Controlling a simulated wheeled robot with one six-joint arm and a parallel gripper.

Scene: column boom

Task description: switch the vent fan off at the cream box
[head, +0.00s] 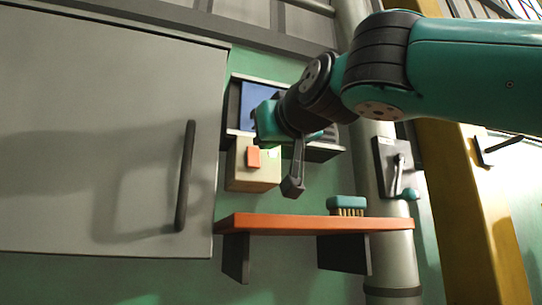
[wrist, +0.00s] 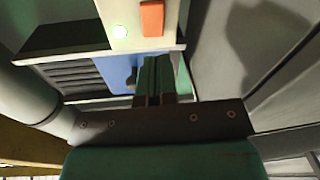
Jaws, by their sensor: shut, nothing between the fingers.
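The cream box (head: 252,178) is on the green wall, left of centre in the head view. Its front bears an orange-red switch (head: 253,158) and a small lit lamp (head: 273,153). In the wrist view the box appears inverted at the top, with the switch (wrist: 152,18) and the glowing lamp (wrist: 120,32). I cannot tell which way the switch is tipped. My gripper (wrist: 156,62) is shut and empty, its fingers in front of a blue panel (wrist: 112,72) and apart from the switch. In the head view my gripper (head: 266,120) is above the box, its fingertips hidden.
A grey cabinet door (head: 90,120) with a dark handle (head: 185,175) fills the left. Below the box is an orange shelf (head: 270,223) with a teal brush (head: 346,205). A lever switch (head: 398,168) is on the right, beside a yellow column (head: 460,190).

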